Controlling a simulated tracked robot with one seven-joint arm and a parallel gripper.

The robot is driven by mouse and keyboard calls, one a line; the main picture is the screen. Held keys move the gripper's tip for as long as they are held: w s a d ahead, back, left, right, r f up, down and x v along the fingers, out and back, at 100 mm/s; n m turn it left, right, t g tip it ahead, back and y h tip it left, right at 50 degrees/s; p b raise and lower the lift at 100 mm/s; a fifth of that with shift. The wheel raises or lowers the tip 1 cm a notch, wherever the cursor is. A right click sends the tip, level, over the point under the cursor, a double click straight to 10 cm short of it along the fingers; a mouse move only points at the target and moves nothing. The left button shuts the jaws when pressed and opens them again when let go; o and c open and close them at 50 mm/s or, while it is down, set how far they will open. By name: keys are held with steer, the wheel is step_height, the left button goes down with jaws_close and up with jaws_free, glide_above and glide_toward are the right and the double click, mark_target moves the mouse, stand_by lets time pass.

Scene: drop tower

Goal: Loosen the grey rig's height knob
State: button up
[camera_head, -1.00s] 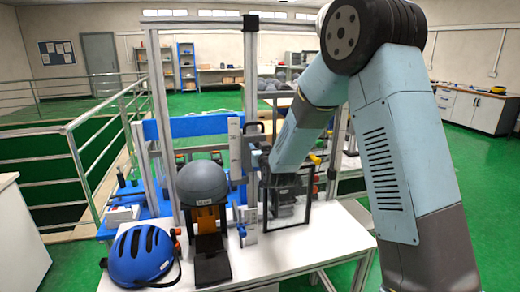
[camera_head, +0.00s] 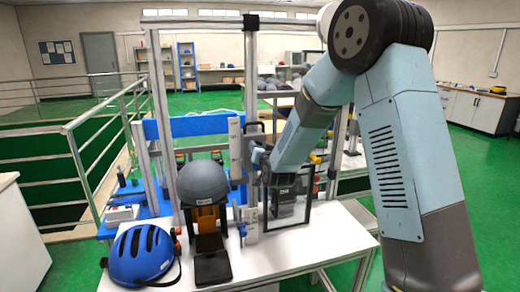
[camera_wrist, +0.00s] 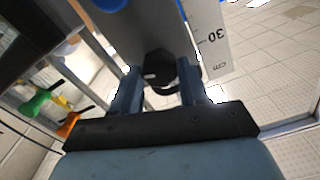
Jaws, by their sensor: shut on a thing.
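The grey rig (camera_head: 161,110) is a tall metal frame on the white bench, with a grey helmet (camera_head: 203,182) on its orange and black stand. The black height knob (camera_wrist: 160,70) shows in the wrist view between my two fingers, beside a white centimetre scale (camera_wrist: 209,38) marked 30. My gripper (camera_wrist: 158,78) is shut on the knob, one finger at each side. In the head view my gripper (camera_head: 262,160) is at the rig's right post, and the knob is hard to make out there.
A blue helmet (camera_head: 142,254) lies at the bench's front left. A dark-framed clear panel (camera_head: 291,203) stands just below my wrist. A blue rig (camera_head: 152,192) stands behind. Green and orange handles (camera_wrist: 66,124) show at the wrist view's left.

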steer(key=shift+w+d+f+m, duration=0.1)
steer(key=shift+m, duration=2.25)
steer(key=shift+d+f+m, duration=0.1)
steer(key=shift+d+m, duration=0.05)
steer(key=shift+m, duration=2.25)
steer(key=shift+w+d+m, duration=0.1)
steer(key=shift+m, duration=2.25)
steer(key=o, duration=0.8)
steer(key=shift+o, duration=1.2)
steer(key=shift+s+a, duration=0.1)
steer(key=shift+s, duration=0.1)
steer(key=v, duration=1.3)
steer(key=shift+s, duration=0.25)
